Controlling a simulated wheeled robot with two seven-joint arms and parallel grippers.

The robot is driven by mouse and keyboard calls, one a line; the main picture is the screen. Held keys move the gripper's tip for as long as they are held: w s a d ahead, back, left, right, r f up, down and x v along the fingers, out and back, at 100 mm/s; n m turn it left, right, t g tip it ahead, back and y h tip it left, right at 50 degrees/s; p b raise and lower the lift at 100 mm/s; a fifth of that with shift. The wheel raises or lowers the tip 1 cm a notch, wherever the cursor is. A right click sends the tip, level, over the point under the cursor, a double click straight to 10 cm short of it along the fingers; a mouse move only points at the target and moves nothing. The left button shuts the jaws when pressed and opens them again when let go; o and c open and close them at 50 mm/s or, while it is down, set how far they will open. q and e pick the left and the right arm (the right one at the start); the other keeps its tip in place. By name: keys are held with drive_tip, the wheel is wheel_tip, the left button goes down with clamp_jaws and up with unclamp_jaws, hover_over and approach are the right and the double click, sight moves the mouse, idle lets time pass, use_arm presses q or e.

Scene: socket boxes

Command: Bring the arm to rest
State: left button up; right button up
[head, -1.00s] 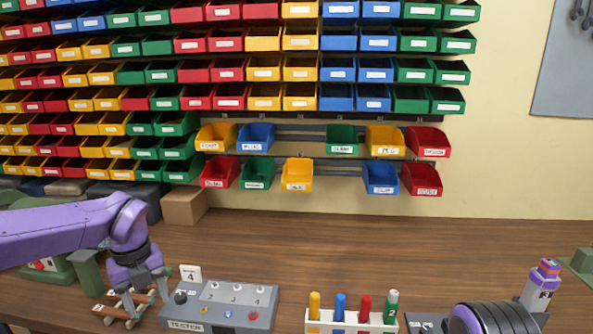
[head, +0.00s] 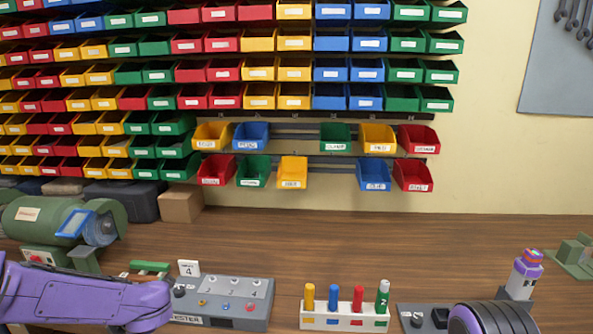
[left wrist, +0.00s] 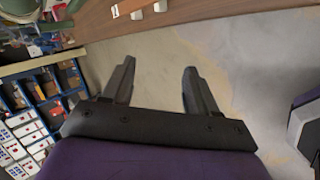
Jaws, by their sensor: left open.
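My left arm, purple, comes in from the lower left in the head view and crosses low in front of the grey tester box (head: 240,292). Its gripper is below the picture edge there. In the left wrist view my left gripper (left wrist: 157,85) is open, with two dark fingers apart and nothing between them. Below it is the pale floor (left wrist: 150,50), and the bench edge (left wrist: 200,14) runs along the top. My right gripper is not in view.
A green grinder (head: 50,220) stands at the left of the bench. A marker rack (head: 345,318) stands right of the tester. Wall bins fill the back. A blue shelf unit with small boxes (left wrist: 30,130) is left of the gripper.

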use_arm(q)
drive_tip(key=s+d+f+m+t+h, duration=0.1)
drive_tip(key=s+d+f+m+t, duration=0.15)
drive_tip(key=s+f+m, duration=0.5)
drive_tip(key=s+d+f+m+t+h, duration=0.15)
drive_tip(key=s+d+f+m, duration=0.25)
drive_tip(key=f+m, duration=0.6)
drive_tip(key=s+f+m+g+h, duration=0.1)
drive_tip(key=s+f+m+g, duration=0.1)
drive_tip(key=s, duration=0.7)
drive_tip(key=s+d+f+m+g+h, duration=0.1)
drive_tip(key=s+f+m, duration=0.3)
drive_tip(key=s, duration=0.6)
wheel_tip(320, 180, down, 2)
drive_tip(key=shift+s+d+f+g, duration=0.1)
drive_tip(key=shift+s+d+g, duration=0.2)
drive_tip(key=shift+g, duration=0.6)
